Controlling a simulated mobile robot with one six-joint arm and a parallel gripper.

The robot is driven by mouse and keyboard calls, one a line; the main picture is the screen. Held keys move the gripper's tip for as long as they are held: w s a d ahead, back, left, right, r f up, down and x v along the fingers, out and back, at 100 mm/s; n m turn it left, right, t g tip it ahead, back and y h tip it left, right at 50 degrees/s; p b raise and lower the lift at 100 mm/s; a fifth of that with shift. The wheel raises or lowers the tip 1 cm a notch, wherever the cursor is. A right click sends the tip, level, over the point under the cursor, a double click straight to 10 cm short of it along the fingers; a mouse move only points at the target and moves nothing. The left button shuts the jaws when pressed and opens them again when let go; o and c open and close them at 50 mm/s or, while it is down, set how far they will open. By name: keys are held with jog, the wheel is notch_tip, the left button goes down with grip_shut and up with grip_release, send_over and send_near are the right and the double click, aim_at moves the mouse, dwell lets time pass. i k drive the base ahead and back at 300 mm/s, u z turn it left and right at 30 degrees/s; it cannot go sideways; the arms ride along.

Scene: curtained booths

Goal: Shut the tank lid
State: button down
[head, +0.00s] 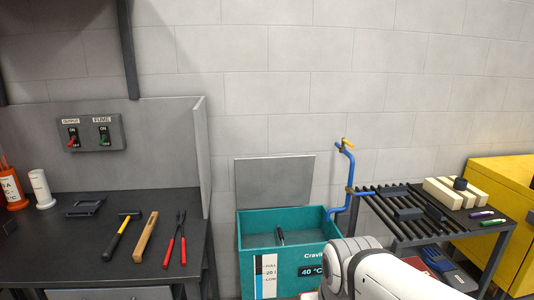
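The tank (321,258) is a teal box at the lower middle, with a level gauge and a display reading about 40 °C on its front. Its lid (275,181) is a flat grey panel standing up at the tank's back edge, so the tank is open. A small dark object (281,236) shows inside the tank. A white link of my arm covers the tank's lower right front. My gripper is not in view.
A blue pipe (346,180) with a yellow handle rises at the tank's right. A slatted rack (392,222) with blocks and markers stands right of it. The dark workbench (95,245) at left holds a hammer (122,237), pliers (175,240) and other tools. A yellow cabinet (500,180) is far right.

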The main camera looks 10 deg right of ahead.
aim_at(268, 182)
jog(key=z, duration=0.05)
jog(key=i, duration=1)
jog(key=u, duration=0.05)
